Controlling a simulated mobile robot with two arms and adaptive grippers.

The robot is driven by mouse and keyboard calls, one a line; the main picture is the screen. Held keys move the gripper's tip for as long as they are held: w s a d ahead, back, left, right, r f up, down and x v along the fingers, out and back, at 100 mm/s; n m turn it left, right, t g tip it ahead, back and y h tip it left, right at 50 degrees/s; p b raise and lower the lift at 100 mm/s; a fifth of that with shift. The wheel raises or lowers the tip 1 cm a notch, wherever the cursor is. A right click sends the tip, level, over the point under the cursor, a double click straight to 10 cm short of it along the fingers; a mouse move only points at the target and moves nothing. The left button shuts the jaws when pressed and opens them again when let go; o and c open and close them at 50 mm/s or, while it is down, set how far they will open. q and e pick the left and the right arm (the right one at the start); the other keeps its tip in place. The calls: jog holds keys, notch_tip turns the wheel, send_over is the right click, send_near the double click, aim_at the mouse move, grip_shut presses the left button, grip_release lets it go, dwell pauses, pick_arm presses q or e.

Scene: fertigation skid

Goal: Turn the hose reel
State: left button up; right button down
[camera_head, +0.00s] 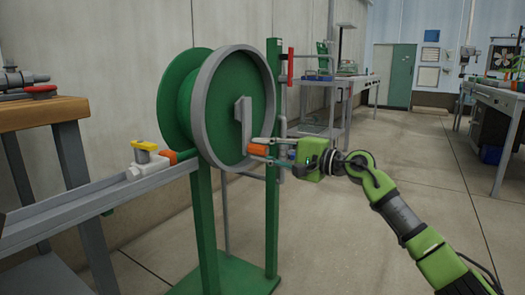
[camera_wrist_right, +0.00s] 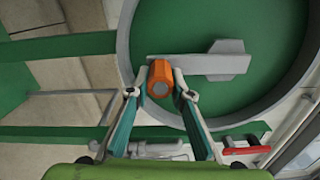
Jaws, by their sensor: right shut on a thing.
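The hose reel (camera_head: 193,100) is a green drum with a grey rim, standing on green posts. A grey crank arm (camera_head: 243,116) is fixed on its face and hangs downward in the head view. An orange crank handle (camera_head: 258,150) sticks out from the crank's lower end. My right gripper (camera_head: 262,150) reaches in from the right and is shut on the orange handle. In the right wrist view, the fingertips (camera_wrist_right: 160,86) sit on both sides of the handle (camera_wrist_right: 159,78), with the grey crank arm (camera_wrist_right: 215,64) behind it. My left gripper is not in view.
A red-handled valve (camera_head: 290,67) is on a pipe right of the reel. A yellow-handled valve (camera_head: 145,146) sits on a grey rail (camera_head: 95,203) at the left. A wooden-topped bench (camera_head: 40,113) stands at the left.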

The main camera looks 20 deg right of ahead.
jog(key=c, duration=1.8)
grip_release()
jog(key=shift+w+d+r, duration=0.1)
jog(key=shift+d, duration=0.1)
jog(key=shift+a, duration=0.1)
jog(key=v, duration=1.2)
